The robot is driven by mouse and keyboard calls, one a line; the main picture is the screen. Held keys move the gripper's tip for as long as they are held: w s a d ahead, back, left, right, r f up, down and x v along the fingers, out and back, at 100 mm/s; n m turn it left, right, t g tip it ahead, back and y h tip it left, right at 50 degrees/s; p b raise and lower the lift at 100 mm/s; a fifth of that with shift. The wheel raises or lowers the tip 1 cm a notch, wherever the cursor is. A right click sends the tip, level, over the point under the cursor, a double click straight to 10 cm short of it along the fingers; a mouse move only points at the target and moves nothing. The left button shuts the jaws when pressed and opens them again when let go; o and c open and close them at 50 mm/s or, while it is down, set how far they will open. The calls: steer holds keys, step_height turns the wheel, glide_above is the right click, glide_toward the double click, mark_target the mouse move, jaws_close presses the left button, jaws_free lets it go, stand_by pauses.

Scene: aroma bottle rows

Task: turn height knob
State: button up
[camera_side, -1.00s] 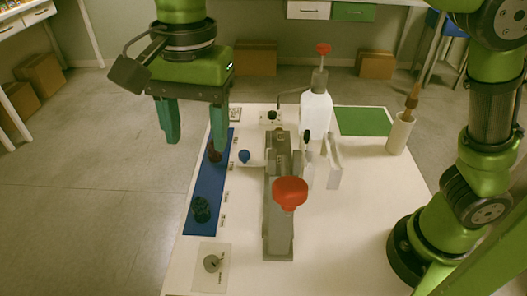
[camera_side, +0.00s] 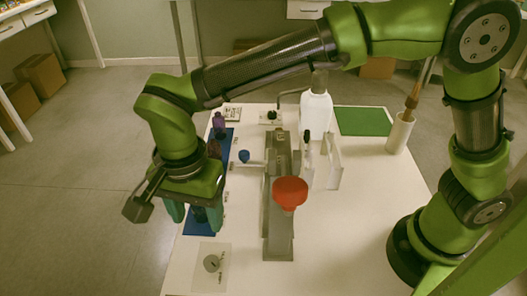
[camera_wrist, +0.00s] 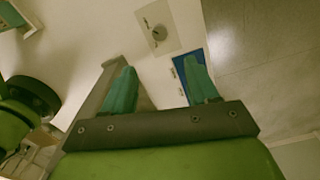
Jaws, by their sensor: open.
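A grey round knob (camera_side: 212,263) sits on a pale square plate (camera_side: 206,279) at the table's front left corner. The knob also shows in the wrist view (camera_wrist: 158,32), beyond my fingertips. A label by it is too small to read. My gripper (camera_side: 195,218) is low over the front end of the blue mat, behind the knob in the side view. It points down with its fingers apart, empty, and does not touch the knob. Its open fingers also show in the wrist view (camera_wrist: 160,68).
A grey rail stand (camera_side: 279,240) with a red funnel-like top (camera_side: 290,192) stands right of my gripper. A purple bottle (camera_side: 218,122) stands at the blue mat's (camera_side: 198,226) far end. A white bottle (camera_side: 316,112) stands at the back. The table's front right is clear.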

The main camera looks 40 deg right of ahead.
mark_target(211, 262)
step_height(211, 262, down, 15)
steer(key=shift+f, duration=0.2)
stand_by(0.3)
steer(key=c, duration=1)
steer(key=shift+c, duration=0.2)
